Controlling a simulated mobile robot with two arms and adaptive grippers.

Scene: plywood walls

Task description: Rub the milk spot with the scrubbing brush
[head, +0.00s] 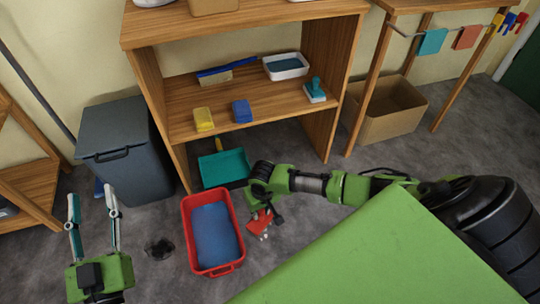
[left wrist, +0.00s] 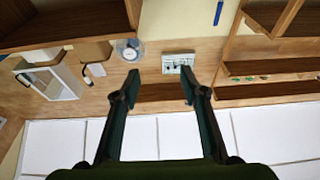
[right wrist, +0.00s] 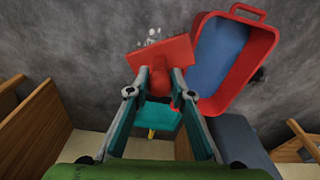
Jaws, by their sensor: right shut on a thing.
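A red scrubbing brush (head: 259,222) with a flat block and a rounded knob is in my right gripper (head: 262,200), low over the floor right of the red tub. In the right wrist view the fingers (right wrist: 160,76) are shut on the knob of the brush (right wrist: 168,52). White milk spots (head: 264,237) show at the brush's near edge, and in the right wrist view (right wrist: 152,38) just past the block. The block may hide more of the spot. I cannot tell whether it touches the floor. My left gripper (head: 92,190) is open and empty at the left.
A red tub (head: 240,236) with blue contents stands close left of the brush. A teal dustpan (head: 224,167) lies behind it. A dark stain (head: 158,248) is left of the tub. A wooden shelf (head: 185,128) with sponges and a grey bin (head: 122,150) stand behind. Floor is free toward the right-hand box (head: 388,128).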

